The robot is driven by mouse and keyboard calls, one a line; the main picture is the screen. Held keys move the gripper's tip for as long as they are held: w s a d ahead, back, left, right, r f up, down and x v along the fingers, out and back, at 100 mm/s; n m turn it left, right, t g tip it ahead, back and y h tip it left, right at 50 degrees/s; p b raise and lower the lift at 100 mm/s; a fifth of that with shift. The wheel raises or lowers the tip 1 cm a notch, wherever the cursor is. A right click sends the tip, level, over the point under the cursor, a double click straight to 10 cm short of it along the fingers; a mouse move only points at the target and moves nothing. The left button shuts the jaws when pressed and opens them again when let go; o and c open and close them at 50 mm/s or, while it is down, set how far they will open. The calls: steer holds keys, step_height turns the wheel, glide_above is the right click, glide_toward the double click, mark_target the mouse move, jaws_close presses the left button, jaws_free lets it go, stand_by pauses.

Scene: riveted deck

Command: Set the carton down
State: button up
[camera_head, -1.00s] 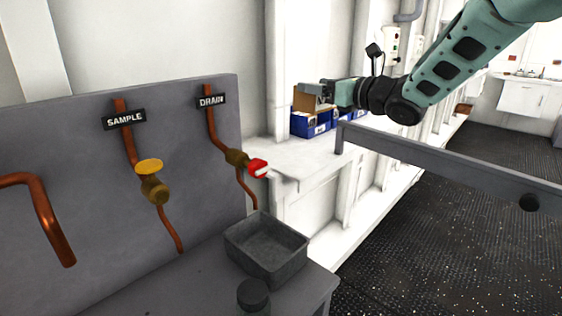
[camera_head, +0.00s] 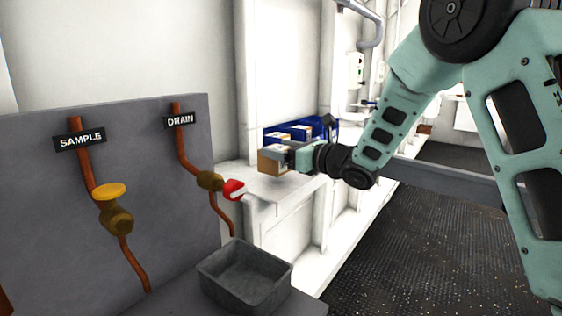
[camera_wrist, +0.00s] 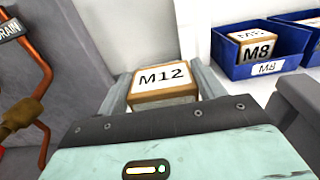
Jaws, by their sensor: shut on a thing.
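A brown carton (camera_head: 271,162) with a white top label is in my gripper, in front of the blue bins in the head view. In the wrist view the carton (camera_wrist: 163,84) shows its label reading M12, with a grey finger on each side of it. My gripper (camera_head: 281,158) is shut on the carton; its fingertips also show in the wrist view (camera_wrist: 160,88). The carton is over or near the white ledge (camera_head: 262,188); I cannot tell whether its underside touches anything.
Blue bins (camera_head: 290,132) stand behind the carton; one bin (camera_wrist: 262,62) is marked M8 and holds an M8 carton (camera_wrist: 255,44). A grey panel with SAMPLE and DRAIN pipes stands left, with a red-handled valve (camera_head: 232,189). A grey open tray (camera_head: 246,278) sits in front.

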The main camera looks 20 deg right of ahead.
step_height(320, 180, down, 3)
steer(key=o, duration=1.2)
steer(key=shift+c, duration=0.2)
steer(key=b+v, duration=0.2)
steer(key=v, duration=1)
